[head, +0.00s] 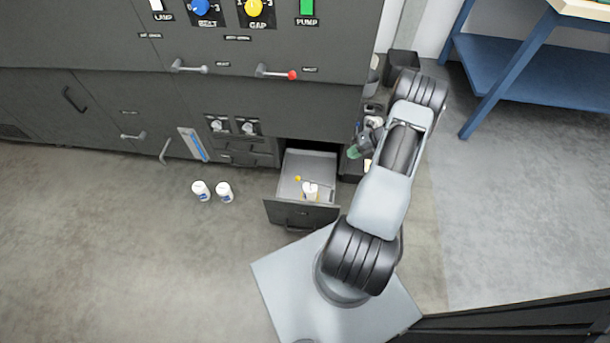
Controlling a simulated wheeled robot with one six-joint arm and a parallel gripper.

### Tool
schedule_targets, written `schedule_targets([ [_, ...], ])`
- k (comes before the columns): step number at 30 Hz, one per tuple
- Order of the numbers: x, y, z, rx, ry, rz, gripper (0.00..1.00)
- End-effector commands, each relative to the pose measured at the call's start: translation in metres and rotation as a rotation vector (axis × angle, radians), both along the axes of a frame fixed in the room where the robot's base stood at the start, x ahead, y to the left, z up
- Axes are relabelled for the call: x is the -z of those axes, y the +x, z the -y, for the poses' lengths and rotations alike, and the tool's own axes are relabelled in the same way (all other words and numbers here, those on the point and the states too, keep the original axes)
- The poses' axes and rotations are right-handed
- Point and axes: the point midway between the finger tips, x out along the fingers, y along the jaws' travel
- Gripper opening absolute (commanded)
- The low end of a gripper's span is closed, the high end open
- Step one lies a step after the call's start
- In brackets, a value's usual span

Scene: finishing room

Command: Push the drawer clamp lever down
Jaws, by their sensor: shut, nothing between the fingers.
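An open drawer (273,211) sticks out of the dark cabinet at floor level. Inside it, a thin rod with a yellow tip (298,178) lies beside a white container (310,188). I cannot tell whether this rod is the clamp lever. On the cabinet front there is a lever with a red knob (292,75) and a grey lever (190,68); their small labels are unreadable. My gripper (357,148) is to the right of the drawer, beside the cabinet's corner, partly hidden by my arm. It is shut and empty, apart from the levers and the drawer.
Two white bottles (201,190) (224,192) stand on the floor left of the drawer. A dark bin (404,63) is behind my arm. A blue workbench (530,75) is at the upper right.

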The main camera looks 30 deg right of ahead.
Motion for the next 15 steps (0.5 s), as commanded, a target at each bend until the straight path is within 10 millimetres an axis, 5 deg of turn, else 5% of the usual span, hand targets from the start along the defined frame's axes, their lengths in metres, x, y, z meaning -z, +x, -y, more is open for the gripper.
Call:
schedule_targets([
  [7,0.01,0.007,-0.008,0.073,0.032,-0.051,0.0],
  [15,0.05,0.023,-0.041,0.07,0.032,-0.052,0.0],
])
